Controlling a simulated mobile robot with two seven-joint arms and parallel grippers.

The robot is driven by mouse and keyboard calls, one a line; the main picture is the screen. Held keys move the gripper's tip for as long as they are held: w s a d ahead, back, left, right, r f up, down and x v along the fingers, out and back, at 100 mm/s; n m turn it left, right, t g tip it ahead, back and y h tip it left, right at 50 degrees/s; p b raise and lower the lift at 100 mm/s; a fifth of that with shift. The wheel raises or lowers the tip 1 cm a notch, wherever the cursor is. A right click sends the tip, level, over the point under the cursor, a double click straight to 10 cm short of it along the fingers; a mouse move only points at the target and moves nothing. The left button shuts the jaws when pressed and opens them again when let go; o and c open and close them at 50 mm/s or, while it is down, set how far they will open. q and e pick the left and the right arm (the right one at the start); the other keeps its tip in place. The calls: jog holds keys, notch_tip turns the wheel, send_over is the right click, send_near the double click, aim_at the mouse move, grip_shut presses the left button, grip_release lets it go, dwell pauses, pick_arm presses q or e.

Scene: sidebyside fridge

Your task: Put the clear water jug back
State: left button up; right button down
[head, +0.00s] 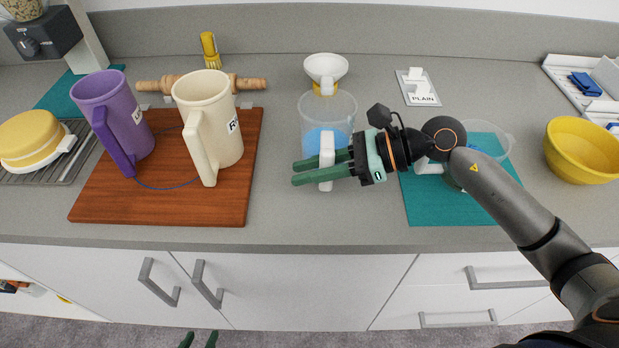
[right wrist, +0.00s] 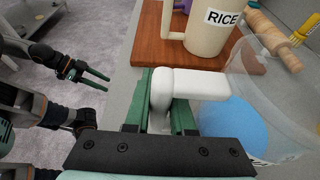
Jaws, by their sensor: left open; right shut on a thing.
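The clear jug (head: 345,105) stands upright on the grey counter in the middle of the head view, with something blue inside its lower part and a white handle facing the front. My right gripper (head: 308,172) is shut on that handle, with its green fingers on either side. In the right wrist view the white handle (right wrist: 200,84) sits between the fingers, and the clear wall and rounded blue contents (right wrist: 235,130) show beside it. My left gripper (head: 199,341) shows only its tips at the bottom edge; it is open and empty in the right wrist view (right wrist: 100,88).
A wooden board (head: 100,205) at left holds a purple pitcher (head: 105,95) and a cream pitcher (head: 222,150). A funnel (head: 326,68) stands behind the jug. A teal mat (head: 440,212), partly under my right arm, bears another clear container (head: 497,140). A yellow bowl (head: 580,150) stands at right.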

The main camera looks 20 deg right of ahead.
jog(key=shift+f, duration=1.45)
jog(key=c, duration=1.1)
grip_release()
jog(key=shift+f, duration=0.1)
jog(key=o, duration=0.3)
jog(key=shift+o, duration=0.2)
